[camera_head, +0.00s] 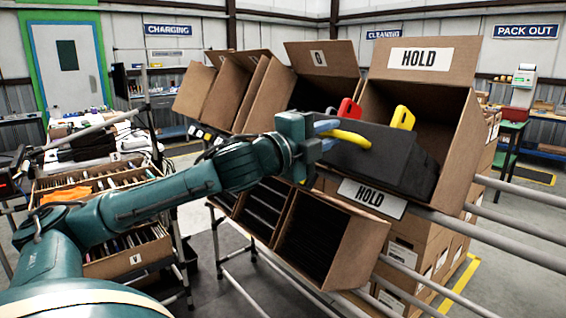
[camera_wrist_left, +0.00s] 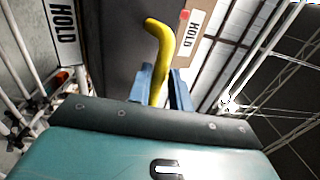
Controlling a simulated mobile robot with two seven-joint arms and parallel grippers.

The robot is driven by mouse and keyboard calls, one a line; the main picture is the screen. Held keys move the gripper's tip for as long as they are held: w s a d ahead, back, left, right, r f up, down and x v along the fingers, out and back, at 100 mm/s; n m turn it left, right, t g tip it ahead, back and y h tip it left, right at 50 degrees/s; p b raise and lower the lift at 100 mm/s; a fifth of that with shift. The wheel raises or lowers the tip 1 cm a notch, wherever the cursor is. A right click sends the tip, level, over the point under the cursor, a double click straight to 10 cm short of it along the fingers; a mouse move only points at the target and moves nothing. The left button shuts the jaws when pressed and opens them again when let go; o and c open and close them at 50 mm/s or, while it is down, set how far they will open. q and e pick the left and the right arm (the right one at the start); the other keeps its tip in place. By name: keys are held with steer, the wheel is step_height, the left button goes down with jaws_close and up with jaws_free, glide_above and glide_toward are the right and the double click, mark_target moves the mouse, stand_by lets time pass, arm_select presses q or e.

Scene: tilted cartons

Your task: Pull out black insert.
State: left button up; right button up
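The black insert (camera_head: 400,160) is a dark, box-like piece sitting tilted in the mouth of the right-hand HOLD carton (camera_head: 455,130). A curved yellow handle (camera_head: 350,138) stands out at its left end, and a red handle (camera_head: 348,110) and another yellow handle (camera_head: 402,118) rise behind it. My left gripper (camera_head: 326,136) is at the left end of the insert, with its blue fingers on both sides of the curved yellow handle. In the left wrist view the handle (camera_wrist_left: 160,50) runs between the fingers (camera_wrist_left: 161,88), which look closed on it. My right gripper is not seen.
More open cartons (camera_head: 230,90) tilt on the rack to the left, and a lower row (camera_head: 325,240) sits beneath. Grey rack rails (camera_head: 500,235) run at the right. A cart with file bins (camera_head: 125,250) stands at the left, under my left arm.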

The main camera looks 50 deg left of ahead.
arm_select(q)
steer(key=shift+s+f+b, duration=0.35)
steer(key=shift+s+b, duration=0.2)
steer(key=shift+s, duration=0.1)
steer(key=s+b, duration=0.1)
steer(key=s, duration=0.9)
steer(key=shift+a+f, duration=0.2)
steer(key=shift+a, duration=0.25)
steer(key=shift+s, duration=0.1)
